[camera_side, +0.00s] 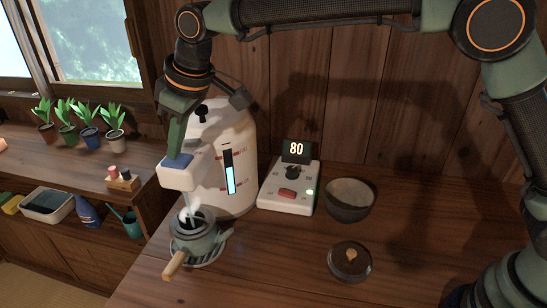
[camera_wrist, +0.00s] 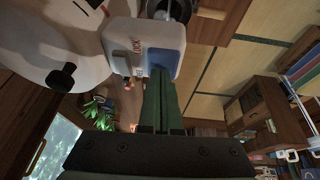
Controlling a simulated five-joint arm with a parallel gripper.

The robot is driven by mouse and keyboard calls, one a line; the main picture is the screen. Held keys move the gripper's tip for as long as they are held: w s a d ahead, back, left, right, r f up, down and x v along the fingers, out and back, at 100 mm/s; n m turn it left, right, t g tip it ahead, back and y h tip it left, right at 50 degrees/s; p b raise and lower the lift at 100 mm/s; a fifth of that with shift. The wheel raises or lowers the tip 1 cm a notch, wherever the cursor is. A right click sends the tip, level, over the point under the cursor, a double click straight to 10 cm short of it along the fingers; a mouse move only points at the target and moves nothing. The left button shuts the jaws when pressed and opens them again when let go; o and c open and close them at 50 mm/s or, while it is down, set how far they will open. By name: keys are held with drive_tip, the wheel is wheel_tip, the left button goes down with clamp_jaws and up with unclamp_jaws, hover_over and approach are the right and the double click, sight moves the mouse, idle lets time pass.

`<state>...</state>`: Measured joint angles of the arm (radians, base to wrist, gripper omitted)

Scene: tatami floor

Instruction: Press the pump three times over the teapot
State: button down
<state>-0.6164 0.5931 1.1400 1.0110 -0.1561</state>
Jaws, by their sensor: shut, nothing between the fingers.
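The white water dispenser (camera_side: 232,150) stands on the wooden counter with a lit blue level gauge on its front. Its spout head carries a blue pump button (camera_side: 172,163), also seen in the wrist view (camera_wrist: 166,45). My gripper (camera_side: 176,153) is shut and empty, pointing down with its green fingertips at the button and seemingly touching it. In the wrist view the closed fingertips (camera_wrist: 161,72) meet the button's edge. The grey teapot (camera_side: 192,240) sits open under the spout on a striped mat, its wooden handle toward the front. A pale stream or steam shows between spout and teapot.
A control box (camera_side: 290,190) with a display reading 80 stands right of the dispenser. A dark bowl (camera_side: 350,198) and a round lid (camera_side: 350,260) lie further right. Potted plants (camera_side: 85,122) line the left shelf. The front right counter is clear.

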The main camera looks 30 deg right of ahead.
drive_tip(key=shift+f, duration=0.1)
idle(0.3)
drive_tip(key=shift+r, duration=1.15)
drive_tip(key=shift+r, duration=0.15)
wheel_tip(320, 180, up, 6)
drive_tip(key=shift+f, duration=0.1)
idle(0.4)
